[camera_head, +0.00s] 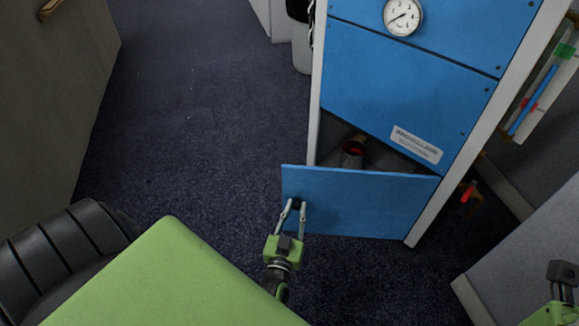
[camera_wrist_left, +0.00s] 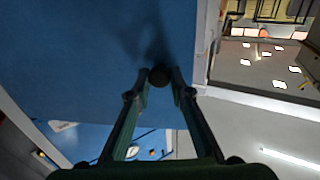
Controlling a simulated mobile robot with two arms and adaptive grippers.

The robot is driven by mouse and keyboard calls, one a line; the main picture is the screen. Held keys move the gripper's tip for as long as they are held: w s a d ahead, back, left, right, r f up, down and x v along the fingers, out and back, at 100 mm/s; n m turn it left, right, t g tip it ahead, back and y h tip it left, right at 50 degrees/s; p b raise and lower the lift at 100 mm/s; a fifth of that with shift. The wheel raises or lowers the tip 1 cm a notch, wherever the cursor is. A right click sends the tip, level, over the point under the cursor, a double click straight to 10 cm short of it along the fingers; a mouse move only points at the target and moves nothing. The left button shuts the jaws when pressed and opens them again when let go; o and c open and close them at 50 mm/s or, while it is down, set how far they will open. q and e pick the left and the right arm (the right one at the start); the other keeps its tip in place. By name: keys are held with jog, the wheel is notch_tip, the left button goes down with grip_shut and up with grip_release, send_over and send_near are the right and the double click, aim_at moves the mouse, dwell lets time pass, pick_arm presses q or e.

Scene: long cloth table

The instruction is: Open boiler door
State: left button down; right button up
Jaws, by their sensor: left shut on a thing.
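The boiler (camera_head: 400,85) is a tall white-framed cabinet with blue panels, at the upper right in the head view. Its blue lower door (camera_head: 365,203) stands partly open, swung out from the frame, with a dark gap above it. My left gripper (camera_head: 293,207) is shut on the door's small dark knob near the door's left edge. In the left wrist view the fingers close around the round dark knob (camera_wrist_left: 159,75) on the blue door (camera_wrist_left: 100,50). My right gripper (camera_head: 562,280) shows only partly at the lower right edge; its fingertips are hard to make out.
A red-ended pipe (camera_head: 353,150) shows inside the opening. A round gauge (camera_head: 402,16) is on the upper panel. Valves and pipes (camera_head: 468,192) stick out at the boiler's right side. Grey panels (camera_head: 530,250) stand at the right. Dark carpet (camera_head: 190,130) is clear left of the door.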

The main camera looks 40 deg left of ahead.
pick_arm(q)
jog(key=shift+s+d+y, duration=0.3)
jog(key=shift+s+d, duration=0.05)
jog(key=shift+s, duration=0.1)
jog(key=c, duration=1.8)
grip_release()
jog(key=shift+c, duration=0.2)
jog(key=shift+a, duration=0.1)
